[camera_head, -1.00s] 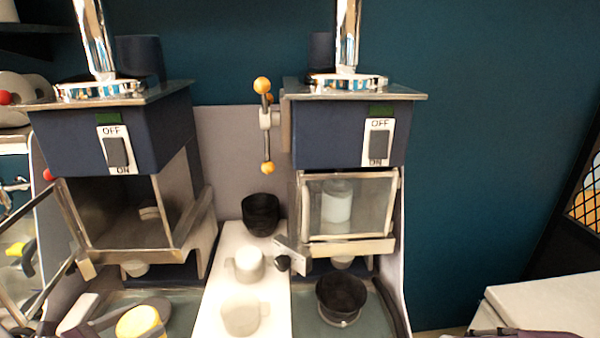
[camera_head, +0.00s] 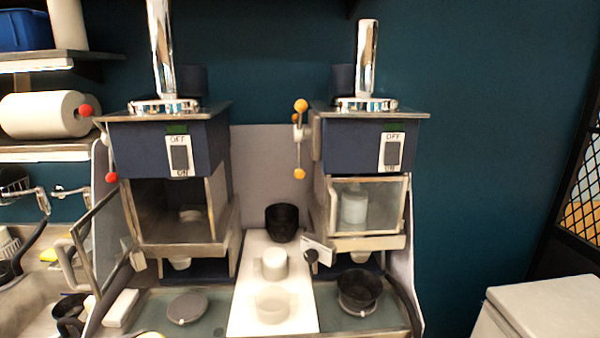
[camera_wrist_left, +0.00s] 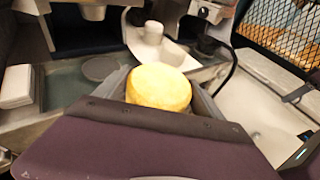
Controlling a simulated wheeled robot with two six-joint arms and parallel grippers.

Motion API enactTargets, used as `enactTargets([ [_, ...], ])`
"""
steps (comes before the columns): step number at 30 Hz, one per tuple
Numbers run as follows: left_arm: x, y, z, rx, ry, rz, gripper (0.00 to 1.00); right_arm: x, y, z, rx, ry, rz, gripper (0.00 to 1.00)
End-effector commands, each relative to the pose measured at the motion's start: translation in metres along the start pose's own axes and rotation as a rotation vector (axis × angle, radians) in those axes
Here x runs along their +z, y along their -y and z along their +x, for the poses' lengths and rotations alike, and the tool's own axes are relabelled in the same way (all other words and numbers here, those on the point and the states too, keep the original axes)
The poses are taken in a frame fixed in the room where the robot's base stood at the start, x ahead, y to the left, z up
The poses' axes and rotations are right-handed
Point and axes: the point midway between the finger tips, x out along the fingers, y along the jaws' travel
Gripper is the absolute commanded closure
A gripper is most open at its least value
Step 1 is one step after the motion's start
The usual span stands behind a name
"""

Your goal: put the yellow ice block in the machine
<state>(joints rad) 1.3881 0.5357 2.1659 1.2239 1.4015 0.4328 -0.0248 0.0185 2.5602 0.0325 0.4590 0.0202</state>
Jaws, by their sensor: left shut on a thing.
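The yellow ice block (camera_wrist_left: 159,87) is a round, thick disc in the left wrist view. My left gripper (camera_wrist_left: 163,96) is shut on it, with a grey finger on each side. Neither shows clearly in the head view. The left machine (camera_head: 165,150) has its glass door (camera_head: 98,240) swung open to the left, and its dark chamber (camera_head: 165,205) holds only a small pale fitting. The right machine (camera_head: 365,150) has its door (camera_head: 385,205) shut, with a white block (camera_head: 353,208) behind the glass. My right gripper is not in view.
A grey disc (camera_head: 187,308) lies on the tray below the left machine. A black bowl (camera_head: 359,288) stands under the right machine. Between them, a white strip (camera_head: 245,318) carries white cups (camera_head: 274,263) and a black cup (camera_head: 281,222). A white counter (camera_head: 545,300) is at right.

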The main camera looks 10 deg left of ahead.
Motion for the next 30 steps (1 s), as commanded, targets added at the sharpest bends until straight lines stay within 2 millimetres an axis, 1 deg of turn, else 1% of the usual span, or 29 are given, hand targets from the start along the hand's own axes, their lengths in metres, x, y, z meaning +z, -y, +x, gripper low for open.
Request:
enactTargets([
  [1,-0.001,0.004,0.008,-0.022,0.002,0.005,0.91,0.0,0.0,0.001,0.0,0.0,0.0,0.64],
  [5,-0.007,0.018,0.029,-0.08,0.002,0.021,0.91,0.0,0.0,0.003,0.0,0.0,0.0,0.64],
  [8,-0.013,0.033,0.05,-0.134,0.002,0.037,0.91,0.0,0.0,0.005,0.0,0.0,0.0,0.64],
  [11,-0.022,0.052,0.074,-0.195,0.001,0.054,0.91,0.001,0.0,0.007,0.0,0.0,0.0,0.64],
  [14,-0.034,0.077,0.1,-0.263,0.001,0.072,0.91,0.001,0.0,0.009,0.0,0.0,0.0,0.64],
  [17,-0.051,0.108,0.128,-0.342,0.001,0.095,0.91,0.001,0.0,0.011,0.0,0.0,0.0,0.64],
  [18,-0.059,0.122,0.138,-0.374,0.0,0.104,0.91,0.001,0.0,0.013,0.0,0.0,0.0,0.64],
  [21,-0.078,0.152,0.158,-0.437,0.0,0.125,0.91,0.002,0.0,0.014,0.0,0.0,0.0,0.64],
  [24,-0.094,0.172,0.169,-0.474,-0.001,0.139,0.91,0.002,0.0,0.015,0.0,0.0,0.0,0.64],
  [25,-0.098,0.175,0.171,-0.481,0.0,0.142,0.91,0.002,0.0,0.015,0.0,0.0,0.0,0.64],
  [27,-0.106,0.176,0.173,-0.479,0.0,0.145,0.91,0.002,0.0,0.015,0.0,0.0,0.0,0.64],
  [30,-0.112,0.171,0.175,-0.485,0.001,0.151,0.91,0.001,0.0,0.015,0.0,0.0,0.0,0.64],
])
